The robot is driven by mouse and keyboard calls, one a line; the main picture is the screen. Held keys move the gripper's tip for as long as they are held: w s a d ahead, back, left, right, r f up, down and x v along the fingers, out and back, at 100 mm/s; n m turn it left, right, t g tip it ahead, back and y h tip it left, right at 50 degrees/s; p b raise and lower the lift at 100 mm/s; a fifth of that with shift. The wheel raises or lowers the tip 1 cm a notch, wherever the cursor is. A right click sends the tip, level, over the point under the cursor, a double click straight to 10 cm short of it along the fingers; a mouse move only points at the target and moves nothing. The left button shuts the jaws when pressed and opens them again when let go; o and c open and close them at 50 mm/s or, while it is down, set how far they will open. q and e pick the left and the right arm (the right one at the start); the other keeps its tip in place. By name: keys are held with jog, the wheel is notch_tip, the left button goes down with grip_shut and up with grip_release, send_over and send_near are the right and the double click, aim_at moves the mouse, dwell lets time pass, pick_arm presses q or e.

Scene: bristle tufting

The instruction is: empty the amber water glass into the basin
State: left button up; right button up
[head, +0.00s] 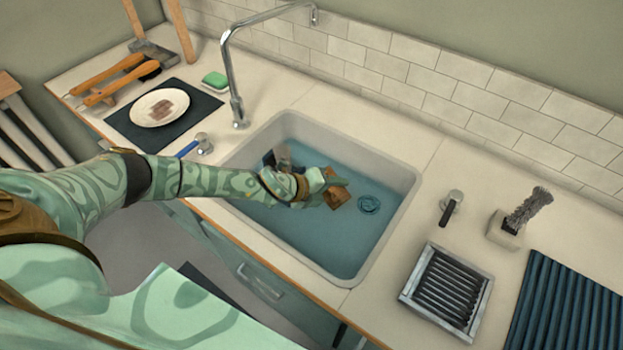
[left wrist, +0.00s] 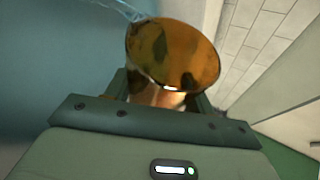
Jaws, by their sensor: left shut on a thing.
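The amber water glass (head: 338,195) is over the basin (head: 398,180), held by my left gripper (head: 318,183), which is shut on it. It looks tipped well over, with its open end toward the drain (head: 368,205). In the left wrist view the glass (left wrist: 172,53) shows as a wide amber oval between the fingers of my left gripper (left wrist: 158,95). A pale clear streak lies beside its rim at upper left; I cannot tell whether it is water. My right gripper is not in view.
A tall curved tap (head: 236,70) stands behind the basin. Left are a white plate (head: 160,108) on a dark mat (head: 200,112) and a green sponge (head: 215,81). Right are a slatted tray (head: 405,292), a brush in a holder (head: 503,230) and a ribbed blue mat (head: 565,310).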

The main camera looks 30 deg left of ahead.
pick_arm(q)
jog(key=shift+w+a+r+n+h+b, duration=0.3)
jog(key=shift+a+r+n+h+b, duration=0.25)
jog(key=shift+b, duration=0.95)
jog(key=shift+w+a+r+n+g+h+b, duration=0.15)
jog(key=shift+a+r+n+h+b, duration=0.1)
jog(key=shift+n+h+b, duration=0.15)
jog(key=shift+a+r+n+g+h+b, duration=0.15)
jog(key=shift+a+r+n+h, duration=0.1)
jog(key=shift+h, duration=0.2)
dwell(0.9)
